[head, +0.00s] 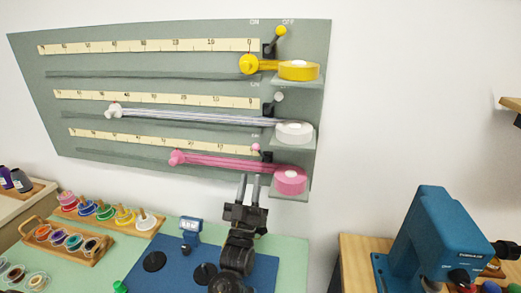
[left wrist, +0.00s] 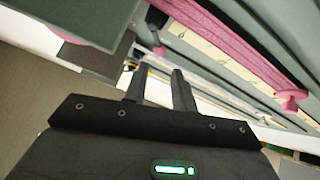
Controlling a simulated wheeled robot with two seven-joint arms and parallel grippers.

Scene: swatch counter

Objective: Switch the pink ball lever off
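The pink ball lever (head: 256,147) is on the lowest row of the grey-green wall panel (head: 325,60). Its ball is under the ON side of the label, left of the pink ribbon spool (head: 290,180). My left gripper (head: 249,178) is just below it, fingers pointing up at the panel. In the left wrist view the two fingers (left wrist: 158,80) stand apart with nothing between them. The small pink ball (left wrist: 159,50) shows just beyond the fingertips, apart from them. My right gripper is in neither view.
The pink ribbon (head: 225,161) stretches left from its spool to a pink slider (head: 177,158). The yellow ball lever (head: 281,31) and white ball lever (head: 279,97) are above. Spool shelves jut out at right. A blue mat (head: 140,280) and a teal machine (head: 435,235) are below.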

